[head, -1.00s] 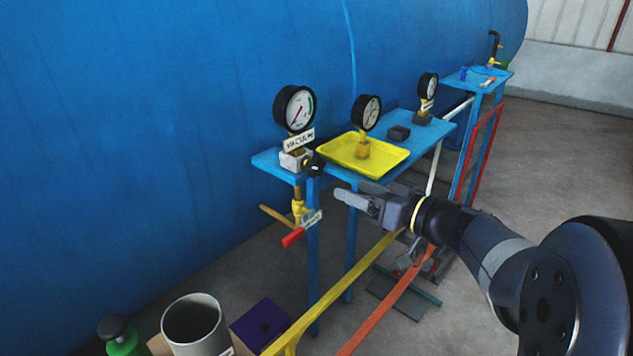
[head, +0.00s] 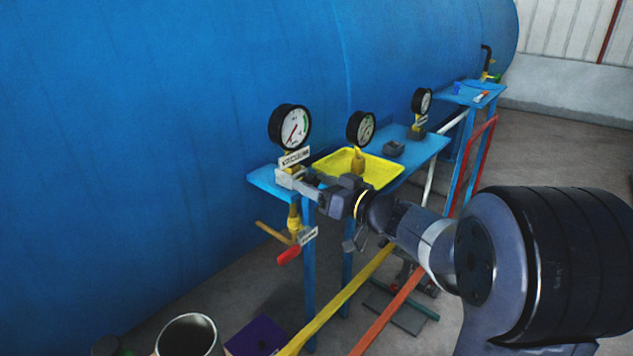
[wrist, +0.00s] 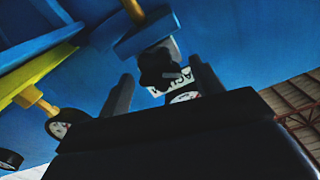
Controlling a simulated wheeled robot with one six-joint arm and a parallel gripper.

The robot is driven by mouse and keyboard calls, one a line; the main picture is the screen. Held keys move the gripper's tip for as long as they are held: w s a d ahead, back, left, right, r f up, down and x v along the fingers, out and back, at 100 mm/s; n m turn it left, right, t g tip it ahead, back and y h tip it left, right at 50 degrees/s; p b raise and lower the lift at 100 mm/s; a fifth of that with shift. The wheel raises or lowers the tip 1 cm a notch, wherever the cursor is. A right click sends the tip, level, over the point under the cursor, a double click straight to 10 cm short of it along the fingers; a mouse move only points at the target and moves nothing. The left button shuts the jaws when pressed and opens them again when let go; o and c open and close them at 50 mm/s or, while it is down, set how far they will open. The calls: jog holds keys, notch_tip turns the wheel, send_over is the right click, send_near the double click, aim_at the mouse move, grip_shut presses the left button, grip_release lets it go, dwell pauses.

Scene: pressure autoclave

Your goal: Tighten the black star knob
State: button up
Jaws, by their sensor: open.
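The black star knob (wrist: 158,68) shows in the wrist view, in front of the white vacuum label (wrist: 184,78). My gripper (wrist: 161,68) is open there, with one finger on each side of the knob. I cannot tell whether the fingers touch it. In the head view my gripper (head: 309,188) is at the pale valve block (head: 286,177) under the vacuum gauge (head: 290,127). The knob is hidden behind my gripper in that view.
A blue shelf (head: 262,178) carries the gauges and a yellow tray (head: 380,172). A red-handled valve (head: 289,255) hangs below it. The large blue tank (head: 200,90) stands behind. Yellow (head: 340,297) and orange (head: 388,322) rails run below my arm.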

jog(key=shift+c, duration=0.5)
jog(key=c, duration=0.9)
jog(key=shift+o, duration=0.2)
